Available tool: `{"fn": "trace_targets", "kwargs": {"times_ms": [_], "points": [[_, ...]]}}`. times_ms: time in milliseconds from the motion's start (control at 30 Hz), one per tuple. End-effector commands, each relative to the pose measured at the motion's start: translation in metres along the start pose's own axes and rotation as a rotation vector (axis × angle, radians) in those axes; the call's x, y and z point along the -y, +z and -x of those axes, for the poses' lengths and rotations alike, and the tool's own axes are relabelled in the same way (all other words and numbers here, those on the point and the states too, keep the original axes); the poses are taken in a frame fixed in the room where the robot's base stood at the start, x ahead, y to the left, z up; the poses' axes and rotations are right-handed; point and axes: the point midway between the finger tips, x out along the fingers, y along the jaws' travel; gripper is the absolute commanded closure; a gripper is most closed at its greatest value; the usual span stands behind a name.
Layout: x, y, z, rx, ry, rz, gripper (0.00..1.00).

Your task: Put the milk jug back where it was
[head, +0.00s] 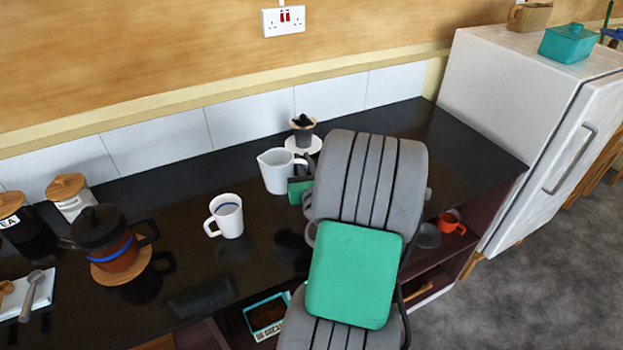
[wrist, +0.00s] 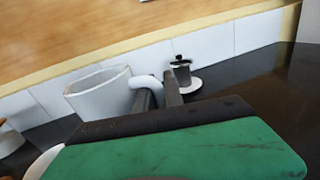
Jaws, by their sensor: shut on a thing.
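The milk jug (head: 276,171) is a white jug with a spout on its left side. It is upright over the back part of the black worktop; I cannot tell whether its base touches. It also shows in the wrist view (wrist: 100,94), with its handle (wrist: 147,84) running to my fingers. My gripper (wrist: 158,97) is shut on that handle, on the jug's right side. In the head view my grey and green arm partly hides the gripper (head: 302,180).
A small dark pot (head: 303,132) on a white saucer (head: 303,145) stands just behind the jug. A white mug (head: 226,216) stands front left. A teapot (head: 112,240) sits on a wooden round further left. A white fridge (head: 490,100) bounds the right. Tiles line the back.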

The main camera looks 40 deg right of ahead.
Motion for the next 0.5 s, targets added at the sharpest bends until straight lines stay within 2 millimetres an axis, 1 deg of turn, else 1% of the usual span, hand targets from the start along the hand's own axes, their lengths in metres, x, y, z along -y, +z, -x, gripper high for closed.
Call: {"fn": "trace_targets", "kwargs": {"times_ms": [33,233,300,400,500], "points": [[0.008,-0.007,-0.010,0.001,-0.002,-0.002,1.00],[0.038,-0.028,-0.051,0.000,0.000,-0.002,1.00],[0.046,-0.048,-0.060,-0.003,-0.001,-0.004,1.00],[0.055,-0.062,-0.071,0.000,0.000,-0.002,1.00],[0.060,-0.069,-0.078,0.002,0.000,-0.002,1.00]]}}
